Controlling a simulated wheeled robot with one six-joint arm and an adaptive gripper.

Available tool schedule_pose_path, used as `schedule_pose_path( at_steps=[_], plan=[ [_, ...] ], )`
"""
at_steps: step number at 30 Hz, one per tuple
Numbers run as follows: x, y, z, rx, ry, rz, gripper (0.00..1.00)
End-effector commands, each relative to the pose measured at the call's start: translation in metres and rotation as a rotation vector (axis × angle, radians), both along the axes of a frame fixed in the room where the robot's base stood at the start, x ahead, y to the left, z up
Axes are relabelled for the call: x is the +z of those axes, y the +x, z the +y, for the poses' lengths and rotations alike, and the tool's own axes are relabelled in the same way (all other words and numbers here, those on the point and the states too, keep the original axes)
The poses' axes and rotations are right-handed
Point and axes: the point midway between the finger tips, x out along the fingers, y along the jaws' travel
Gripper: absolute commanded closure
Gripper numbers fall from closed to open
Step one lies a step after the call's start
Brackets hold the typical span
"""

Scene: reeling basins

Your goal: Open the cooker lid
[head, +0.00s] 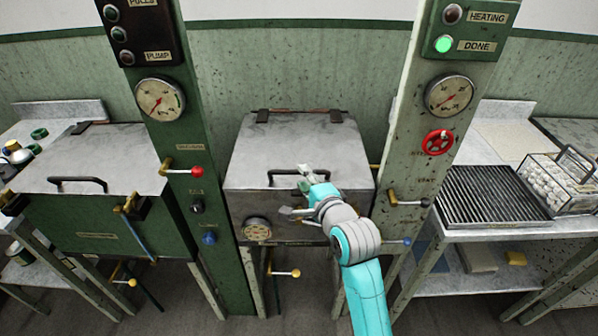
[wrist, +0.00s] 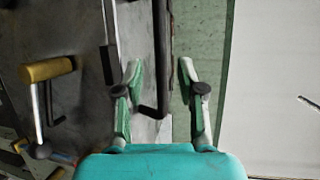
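The cooker lid (head: 255,150) is a worn grey metal plate, lying shut on the middle box between two posts. Its dark bar handle (head: 285,172) runs along the front part of the lid. My gripper (head: 297,192) is at the right half of this handle, reaching in from the front right. In the wrist view my gripper (wrist: 160,70) has its two fingers spread apart. The handle (wrist: 160,45) shows between them with gaps on both sides. I cannot tell whether the handle is within the fingers' depth.
A second lidded box (head: 95,160) stands at the left. The right post carries a lit green DONE lamp (head: 443,44), a gauge (head: 449,95) and a red valve wheel (head: 438,142). Levers stick out of both posts. A wire basket of white cocoons (head: 560,180) stands on the right bench.

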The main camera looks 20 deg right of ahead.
Motion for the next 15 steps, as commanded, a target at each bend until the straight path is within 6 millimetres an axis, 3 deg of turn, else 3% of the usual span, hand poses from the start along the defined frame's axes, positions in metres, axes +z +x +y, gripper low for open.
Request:
schedule_pose_path(
  at_steps=[6,15],
  plan=[
    [-0.005,0.029,0.002,-0.001,-0.001,0.0,0.61],
    [-0.007,0.04,0.003,-0.001,-0.001,-0.002,0.61]
  ],
)
